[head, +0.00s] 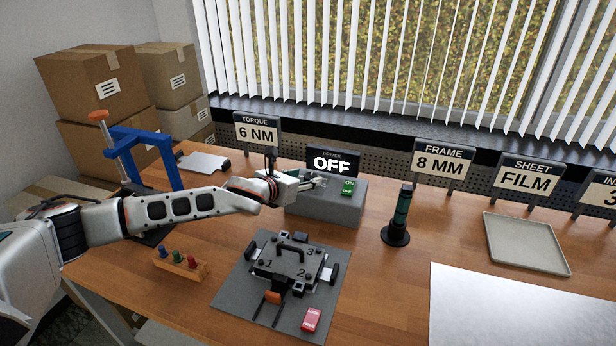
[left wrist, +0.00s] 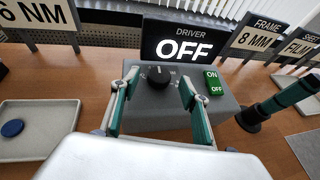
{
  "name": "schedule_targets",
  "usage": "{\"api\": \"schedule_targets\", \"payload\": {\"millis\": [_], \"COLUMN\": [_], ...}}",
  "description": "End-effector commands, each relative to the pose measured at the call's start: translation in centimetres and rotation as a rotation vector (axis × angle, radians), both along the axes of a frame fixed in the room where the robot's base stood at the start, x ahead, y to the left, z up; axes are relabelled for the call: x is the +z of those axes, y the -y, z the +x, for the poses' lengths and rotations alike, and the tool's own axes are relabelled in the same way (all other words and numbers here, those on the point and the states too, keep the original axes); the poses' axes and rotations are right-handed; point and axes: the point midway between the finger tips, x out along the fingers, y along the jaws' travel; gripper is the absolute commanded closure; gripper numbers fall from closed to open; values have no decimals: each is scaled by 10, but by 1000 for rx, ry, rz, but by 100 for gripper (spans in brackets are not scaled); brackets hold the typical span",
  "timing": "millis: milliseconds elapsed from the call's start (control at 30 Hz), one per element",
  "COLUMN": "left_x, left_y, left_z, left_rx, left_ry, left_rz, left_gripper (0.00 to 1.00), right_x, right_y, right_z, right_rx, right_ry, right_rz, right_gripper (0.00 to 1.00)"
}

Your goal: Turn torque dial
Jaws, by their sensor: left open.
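The grey driver box (head: 335,210) stands at the back of the table, with a display (head: 333,162) reading OFF above it. In the left wrist view the black torque dial (left wrist: 159,76) is on the box (left wrist: 225,108), with small markings around it too small to read. My left gripper (head: 312,183) is open over the box. In the left wrist view its two fingers (left wrist: 158,90) appear on either side of the dial, seemingly apart from it. The torque sign (head: 257,132) reads 6 NM. My right gripper is not in view.
A green ON/OFF switch (left wrist: 213,84) sits right of the dial. A dark green cylindrical tool (head: 402,212) stands right of the box. A numbered fixture (head: 290,262) lies in front, beside a bit rack (head: 180,264). A blue press (head: 150,150) stands left.

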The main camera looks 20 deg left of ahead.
Motion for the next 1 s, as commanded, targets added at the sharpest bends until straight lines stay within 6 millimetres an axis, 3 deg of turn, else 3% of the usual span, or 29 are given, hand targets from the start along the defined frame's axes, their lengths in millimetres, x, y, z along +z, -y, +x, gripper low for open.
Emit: {"api": "schedule_targets", "payload": {"millis": [200, 567, 700, 1000], "left_x": [-7, -8, -8, -9], "left_y": [4, 5, 5, 6], "left_z": [17, 20, 20, 20], "left_rx": [0, 0, 0, 12], "left_ry": [0, 1, 1, 0], "left_rz": [1, 1, 0, 0], "left_gripper": [55, 55, 91, 93], "right_x": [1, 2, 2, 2], "right_y": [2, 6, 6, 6], "right_z": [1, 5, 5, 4], "right_rx": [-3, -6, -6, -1], "right_ry": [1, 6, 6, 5], "right_rz": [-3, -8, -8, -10], "right_gripper": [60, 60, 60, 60]}}
